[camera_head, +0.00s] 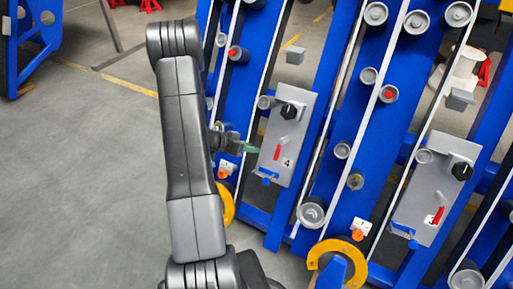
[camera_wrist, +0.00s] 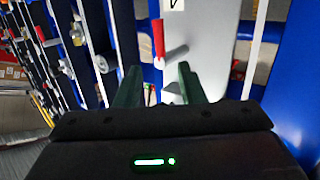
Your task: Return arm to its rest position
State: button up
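My arm rises in the middle of the head view, with my gripper (camera_head: 248,148) reaching right towards a grey panel (camera_head: 276,165). The panel carries a black knob (camera_head: 289,111), a red lever (camera_head: 278,151) and a label "4". In the wrist view my gripper (camera_wrist: 158,78) has its two green fingers apart with nothing held between them. The red lever (camera_wrist: 158,38) and the panel (camera_wrist: 205,45) lie beyond the fingertips. I cannot tell how far the tips are from the panel.
A blue chassis frame (camera_head: 334,115) with rollers and white belts fills the right side. A second grey panel (camera_head: 425,200) with knob and red lever is further right. Yellow rings (camera_head: 338,250) sit low. Grey floor (camera_head: 75,180) is open on the left.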

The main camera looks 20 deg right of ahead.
aim_at(278, 152)
dwell(0.3)
jog(key=b+x, duration=0.2)
jog(key=x, duration=1.2)
jog(key=shift+a+r, duration=0.1)
jog(key=shift+r, duration=0.05)
